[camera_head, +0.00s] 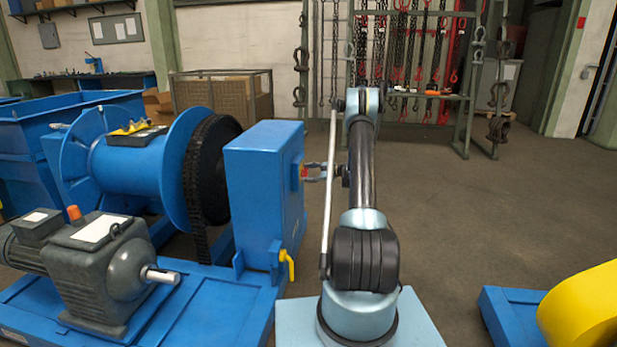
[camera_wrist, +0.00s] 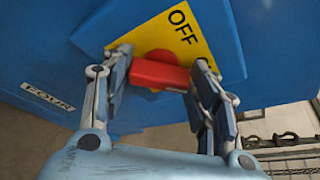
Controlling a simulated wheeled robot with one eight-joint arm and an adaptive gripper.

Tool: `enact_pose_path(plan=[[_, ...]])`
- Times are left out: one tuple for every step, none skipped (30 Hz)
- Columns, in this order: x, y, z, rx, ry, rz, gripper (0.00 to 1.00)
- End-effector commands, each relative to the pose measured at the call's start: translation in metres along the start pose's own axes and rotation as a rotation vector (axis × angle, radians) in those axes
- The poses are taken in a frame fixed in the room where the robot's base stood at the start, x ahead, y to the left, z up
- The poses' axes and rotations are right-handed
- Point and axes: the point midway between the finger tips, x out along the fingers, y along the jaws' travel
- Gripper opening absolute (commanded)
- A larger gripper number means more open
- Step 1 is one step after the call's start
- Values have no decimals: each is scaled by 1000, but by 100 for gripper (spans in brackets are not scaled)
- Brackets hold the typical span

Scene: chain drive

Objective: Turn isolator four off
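The isolator is a red handle (camera_wrist: 159,74) on a yellow plate (camera_wrist: 172,35) in the wrist view. The word OFF is printed on the plate, above and right of the handle. A label reading FOUR (camera_wrist: 48,97) is on the blue box, left of the plate. My gripper (camera_wrist: 161,72) has its fingers on either side of the handle, near its two ends. The fingers are apart, and whether they press on it is unclear. In the head view my gripper (camera_head: 311,172) reaches left to the side of the blue box (camera_head: 262,195). The far part of the handle's mount is hidden.
A yellow lever (camera_head: 289,264) sticks out low on the box. A grey motor (camera_head: 100,265) and a blue drum (camera_head: 130,165) stand left of it. Chains on a rack (camera_head: 410,60) hang at the back.

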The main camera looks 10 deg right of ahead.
Motion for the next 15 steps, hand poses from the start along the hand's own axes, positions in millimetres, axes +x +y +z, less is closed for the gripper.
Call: enact_pose_path(plan=[[0,1,0,0,0,2,30],[0,1,0,-1,0,2,30],[0,1,0,-1,0,2,30],[0,1,0,-1,0,2,30],[0,1,0,-2,-1,1,30],[0,1,0,-5,-1,0,30],[0,1,0,-8,-1,-1,30],[0,1,0,-12,-1,-3,30],[0,2,0,-20,-1,-6,30],[0,2,0,-28,-1,-9,30],[0,2,0,-36,-1,-12,30],[0,2,0,-50,-2,-18,30],[0,3,1,-63,-2,-23,30],[0,3,1,-76,-2,-29,30],[0,3,0,-98,-1,-37,30]])
